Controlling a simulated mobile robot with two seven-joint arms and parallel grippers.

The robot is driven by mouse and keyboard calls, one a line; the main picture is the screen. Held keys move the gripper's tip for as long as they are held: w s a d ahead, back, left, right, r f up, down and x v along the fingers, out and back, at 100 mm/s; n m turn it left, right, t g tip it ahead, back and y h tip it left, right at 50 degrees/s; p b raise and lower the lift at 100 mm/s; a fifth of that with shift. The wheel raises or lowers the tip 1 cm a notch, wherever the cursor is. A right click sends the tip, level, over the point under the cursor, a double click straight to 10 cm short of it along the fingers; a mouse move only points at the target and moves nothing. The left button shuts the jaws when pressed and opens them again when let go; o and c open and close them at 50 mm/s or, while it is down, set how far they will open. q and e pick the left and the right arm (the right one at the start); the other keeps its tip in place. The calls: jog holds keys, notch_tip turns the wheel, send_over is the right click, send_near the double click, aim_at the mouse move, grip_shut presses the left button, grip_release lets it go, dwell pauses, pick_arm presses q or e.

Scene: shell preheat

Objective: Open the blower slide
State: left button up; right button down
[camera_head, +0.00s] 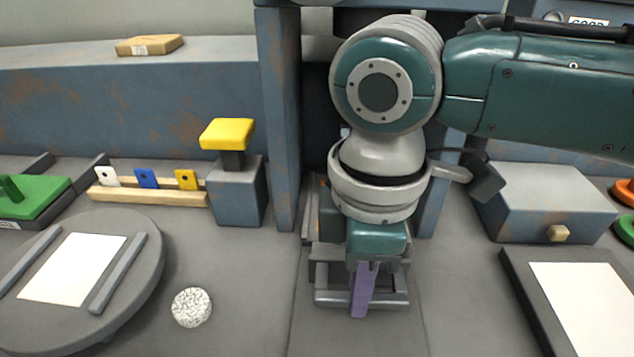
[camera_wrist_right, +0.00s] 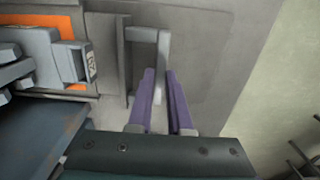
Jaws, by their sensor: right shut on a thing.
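The blower slide shows as a grey plate with a raised bar handle (camera_head: 330,298) low in the middle of the head view, in front of the blue-grey frame. My right gripper (camera_head: 362,308) points down onto this handle. Its purple fingers are shut on the handle's bar. In the right wrist view, the grey handle (camera_wrist_right: 142,34) runs down between the two purple fingers of my right gripper (camera_wrist_right: 161,82). My arm and wrist hide the part of the slide behind the handle. My left gripper is not in view.
A yellow-topped post (camera_head: 228,134) stands left of the frame. A wooden rack (camera_head: 150,197) with coloured tags and a round grey plate (camera_head: 150,260) with a white sheet lie further left. A speckled disc (camera_head: 191,307) lies nearby. A grey box (camera_head: 550,205) stands right.

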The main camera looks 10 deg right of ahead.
jog(key=s+p, duration=0.1)
jog(key=s, duration=0.1)
jog(key=s+a+p, duration=0.1)
jog(key=p, duration=0.1)
jog(key=s+r+p, duration=0.1)
jog(key=s+p, duration=0.1)
jog(key=shift+s+a, duration=0.3)
jog(key=shift+a, duration=0.05)
jog(key=s+p, duration=0.2)
jog(key=s, duration=0.1)
jog(key=s+a+p, duration=0.1)
jog(key=s+p, duration=0.1)
jog(key=s+a+p, duration=0.1)
jog(key=s+p, duration=0.1)
jog(key=s, duration=0.1)
jog(key=shift+s+a+f, duration=0.25)
jog(key=shift+s+f, duration=0.05)
jog(key=shift+s, duration=0.05)
jog(key=shift+s+a+f+p, duration=0.15)
jog(key=shift+s+p, duration=0.1)
jog(key=shift+s, duration=0.15)
jog(key=shift+s+a+p, duration=0.1)
jog(key=shift+s+p, duration=0.1)
jog(key=shift+s, duration=0.2)
jog(key=c, duration=0.8)
grip_release()
jog(key=shift+c, duration=0.2)
notch_tip(320, 180, up, 10)
jog(key=p, duration=0.2)
jog(key=shift+p, duration=0.4)
